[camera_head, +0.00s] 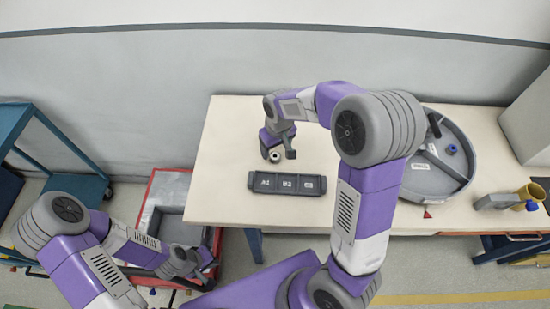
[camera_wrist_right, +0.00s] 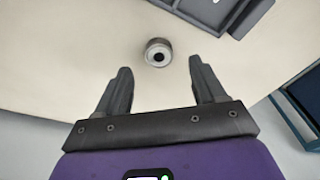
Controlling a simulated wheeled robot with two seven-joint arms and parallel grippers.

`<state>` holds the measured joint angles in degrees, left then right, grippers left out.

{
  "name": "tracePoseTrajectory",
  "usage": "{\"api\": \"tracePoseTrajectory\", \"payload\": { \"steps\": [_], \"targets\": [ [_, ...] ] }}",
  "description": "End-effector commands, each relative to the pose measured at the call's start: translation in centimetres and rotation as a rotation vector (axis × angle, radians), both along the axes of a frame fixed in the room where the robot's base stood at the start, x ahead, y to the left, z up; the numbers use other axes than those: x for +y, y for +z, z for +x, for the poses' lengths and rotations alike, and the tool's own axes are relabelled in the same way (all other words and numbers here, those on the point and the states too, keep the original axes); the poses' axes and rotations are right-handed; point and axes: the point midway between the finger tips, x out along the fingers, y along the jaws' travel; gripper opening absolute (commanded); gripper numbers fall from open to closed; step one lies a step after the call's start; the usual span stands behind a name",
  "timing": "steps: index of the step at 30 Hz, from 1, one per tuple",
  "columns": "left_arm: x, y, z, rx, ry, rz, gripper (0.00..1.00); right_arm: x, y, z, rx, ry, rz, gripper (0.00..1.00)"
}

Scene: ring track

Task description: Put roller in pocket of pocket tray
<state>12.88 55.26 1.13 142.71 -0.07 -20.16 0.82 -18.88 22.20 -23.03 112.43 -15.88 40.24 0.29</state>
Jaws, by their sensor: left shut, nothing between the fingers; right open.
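The roller (camera_head: 275,157), a small grey-white cylinder with a dark hole, stands on the cream table; it also shows in the right wrist view (camera_wrist_right: 158,53). My right gripper (camera_head: 278,151) is open above the table at the roller. In the right wrist view its fingers (camera_wrist_right: 160,70) are apart and empty, with the roller just beyond the tips, roughly centred between them. The dark pocket tray (camera_head: 287,192), marked A1, B2 and C3, lies in front of the roller; part of it shows in the right wrist view (camera_wrist_right: 240,22). My left gripper (camera_head: 198,267) is shut and empty, low at the left.
A red-framed cart with a grey bin (camera_head: 165,212) stands left of the table, near my left gripper. A round grey divided tray (camera_head: 432,175) with small parts lies on the table at the right. A yellow cup (camera_head: 528,195) stands farther right. Blue shelving (camera_head: 45,150) is far left.

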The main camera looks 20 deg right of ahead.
Motion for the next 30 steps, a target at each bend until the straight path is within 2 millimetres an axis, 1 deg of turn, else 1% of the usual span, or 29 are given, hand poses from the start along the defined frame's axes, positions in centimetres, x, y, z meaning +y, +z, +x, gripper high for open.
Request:
{"api": "tracePoseTrajectory", "payload": {
  "steps": [1, 3, 6, 9, 16, 27, 28, 29, 30],
  "targets": [
    [0.0, -0.5, 0.0, 0.000, 0.000, 0.000, 0.00, 0.0, -1.1, 0.0, 0.004, -0.001, 0.000, 0.69],
    [0.0, -0.9, 0.0, 0.000, 0.000, 0.000, 0.00, -0.1, -2.3, 0.0, 0.005, 0.000, -0.001, 0.69],
    [0.0, -1.3, 0.0, 0.000, 0.000, 0.000, 0.00, -0.1, -3.5, 0.2, 0.004, -0.001, 0.000, 0.69],
    [0.0, -1.4, 0.0, 0.000, 0.000, 0.000, 0.00, -0.1, -4.1, 0.3, 0.001, -0.001, 0.000, 0.69],
    [0.0, -1.3, 0.0, 0.000, 0.000, 0.000, 0.00, 0.0, -4.1, 0.3, 0.000, -0.001, 0.000, 0.69],
    [0.0, -1.3, 0.0, 0.000, 0.000, 0.000, 0.00, 0.0, -4.0, 0.3, 0.000, -0.001, 0.000, 0.13],
    [0.0, -1.3, 0.0, 0.000, 0.000, 0.000, 0.00, 0.0, -4.0, 0.3, 0.000, -0.001, 0.000, 0.08],
    [0.0, -1.3, 0.0, 0.000, 0.000, 0.000, 0.00, 0.0, -4.0, 0.3, -0.001, -0.001, 0.000, 0.06],
    [0.0, -1.3, 0.0, 0.000, 0.000, 0.000, 0.00, 0.0, -4.0, 0.3, -0.001, -0.001, 0.000, 0.01]
  ]
}}
